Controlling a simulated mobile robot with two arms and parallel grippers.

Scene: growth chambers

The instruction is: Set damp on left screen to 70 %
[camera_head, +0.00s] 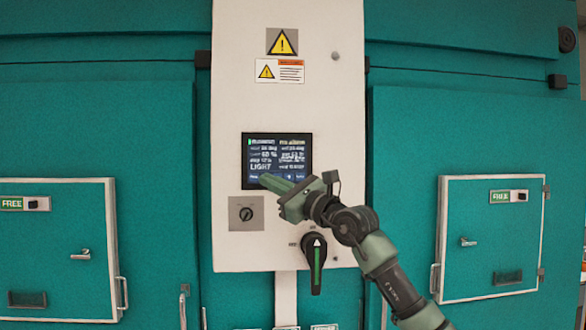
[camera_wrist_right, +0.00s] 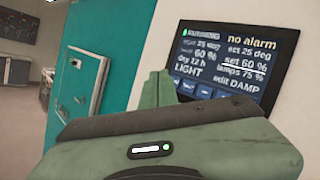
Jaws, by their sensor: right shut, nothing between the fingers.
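The dark screen (camera_head: 277,150) is set in the white panel. In the right wrist view the screen (camera_wrist_right: 238,60) reads "no alarm", "set 25 deg", an underlined "set 60 %", "lamps 75 %" and "edit DAMP". A row of blue buttons (camera_wrist_right: 204,91) runs along its bottom, partly hidden by my gripper. My right gripper (camera_head: 264,181) is shut and empty, its tips at the screen's lower edge. It also shows in the right wrist view (camera_wrist_right: 157,88). I cannot tell whether the tips touch the glass. My left gripper is not in view.
Below the screen are a key switch (camera_head: 247,212) and a black rotary handle (camera_head: 315,262) near my right arm. Warning signs (camera_head: 282,42) sit above. Teal chamber walls flank the panel, with a left hatch (camera_head: 60,245) and a right hatch (camera_head: 490,235), both marked FREE.

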